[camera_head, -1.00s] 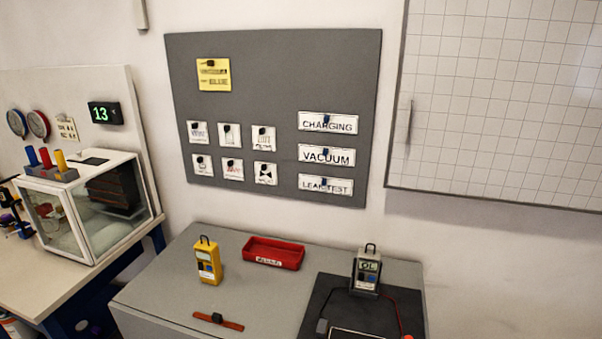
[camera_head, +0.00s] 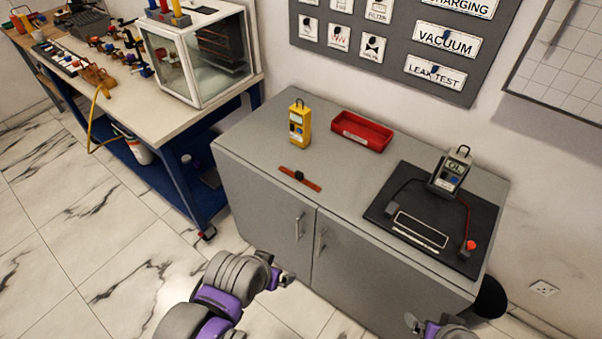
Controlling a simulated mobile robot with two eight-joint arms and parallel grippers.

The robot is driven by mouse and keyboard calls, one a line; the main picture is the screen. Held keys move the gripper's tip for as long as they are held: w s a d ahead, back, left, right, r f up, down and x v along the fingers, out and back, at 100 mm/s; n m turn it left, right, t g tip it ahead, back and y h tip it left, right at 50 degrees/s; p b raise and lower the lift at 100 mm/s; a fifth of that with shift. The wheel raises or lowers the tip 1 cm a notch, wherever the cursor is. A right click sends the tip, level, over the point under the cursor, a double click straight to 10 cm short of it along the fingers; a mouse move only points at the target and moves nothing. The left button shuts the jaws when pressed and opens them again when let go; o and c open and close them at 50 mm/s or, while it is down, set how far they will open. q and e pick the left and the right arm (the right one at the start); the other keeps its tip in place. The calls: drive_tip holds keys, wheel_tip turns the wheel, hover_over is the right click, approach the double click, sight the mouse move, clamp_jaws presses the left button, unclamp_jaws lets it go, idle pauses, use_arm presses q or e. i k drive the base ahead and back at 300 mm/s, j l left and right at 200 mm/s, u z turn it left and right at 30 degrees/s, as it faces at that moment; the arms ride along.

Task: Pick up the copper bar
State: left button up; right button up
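A thin reddish-brown bar, which looks like the copper bar (camera_head: 311,185), lies flat on the grey cabinet top (camera_head: 257,150) near its front left edge. A small dark block sits on its middle. My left gripper (camera_head: 286,278) is in front of the cabinet doors, below the top and well apart from the bar; its fingers are too small to tell open from shut. My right gripper (camera_head: 411,321) is at the bottom edge of the view, mostly cut off, also away from the bar.
A yellow meter (camera_head: 299,125) and a red tray (camera_head: 362,131) stand behind the bar. A dark mat (camera_head: 393,192) with a grey meter (camera_head: 450,170) and leads lies to the right. A workbench (camera_head: 172,118) with a glass-sided case stands to the left. The cabinet's front edge is clear.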

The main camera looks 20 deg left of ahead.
sight(299, 176)
drive_tip(key=i+j+z, duration=0.15)
drive_tip(key=j, duration=0.25)
drive_tip(key=i+j+z, duration=0.15)
drive_tip(key=j, duration=0.25)
drive_tip(key=j+z, duration=0.15)
drive_tip(key=j, duration=0.3)
drive_tip(key=i, duration=0.05)
